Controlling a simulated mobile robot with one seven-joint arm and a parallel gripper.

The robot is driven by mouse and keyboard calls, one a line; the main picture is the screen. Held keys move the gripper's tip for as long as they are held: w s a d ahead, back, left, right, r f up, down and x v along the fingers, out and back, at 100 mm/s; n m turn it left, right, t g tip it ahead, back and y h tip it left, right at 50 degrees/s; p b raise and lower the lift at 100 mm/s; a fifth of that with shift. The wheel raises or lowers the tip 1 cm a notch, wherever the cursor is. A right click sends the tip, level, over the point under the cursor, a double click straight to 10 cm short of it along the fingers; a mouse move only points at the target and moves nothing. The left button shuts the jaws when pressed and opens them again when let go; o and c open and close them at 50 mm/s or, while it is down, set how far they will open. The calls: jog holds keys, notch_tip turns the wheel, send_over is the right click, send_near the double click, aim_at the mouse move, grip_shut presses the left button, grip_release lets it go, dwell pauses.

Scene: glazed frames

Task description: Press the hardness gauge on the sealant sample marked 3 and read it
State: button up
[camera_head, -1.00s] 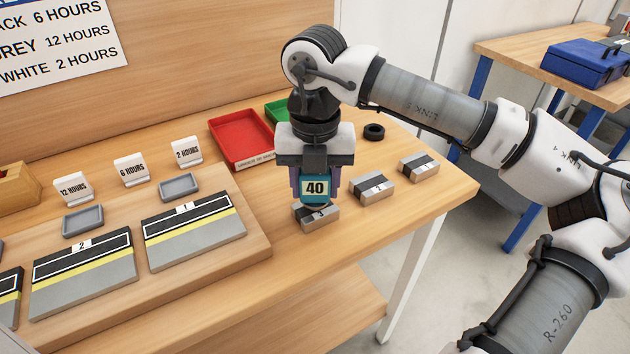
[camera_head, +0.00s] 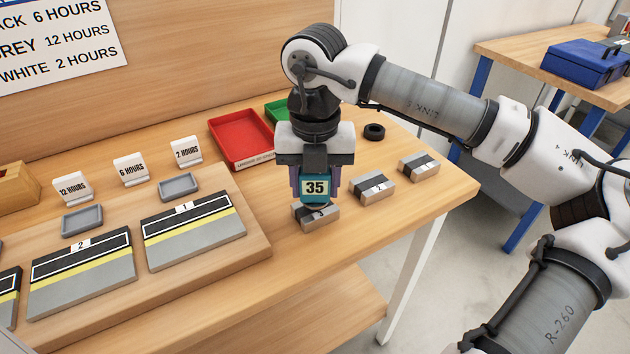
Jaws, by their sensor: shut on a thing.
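My gripper (camera_head: 315,183) is shut on the teal hardness gauge (camera_head: 316,199), which is held upright with its display facing the camera. The display reads 35. The gauge's lower end is at the top of the sealant sample marked 3 (camera_head: 328,222), a grey block with a dark strip, and appears to touch it. The gauge partly covers that sample. The sample marked 2 (camera_head: 374,188) and the sample marked 1 (camera_head: 419,167) lie in a row to the right, apart from the gauge.
A red tray (camera_head: 226,151) and a green tray (camera_head: 277,108) stand behind my gripper. A black ring (camera_head: 374,131) lies behind the samples. Larger numbered panels (camera_head: 194,235) and small hour signs (camera_head: 187,153) fill the left. The table's front right edge is close to the samples.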

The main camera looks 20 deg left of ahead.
dwell(0.6)
jog(key=shift+r+p, duration=1.95)
jog(key=shift+r, duration=1.55)
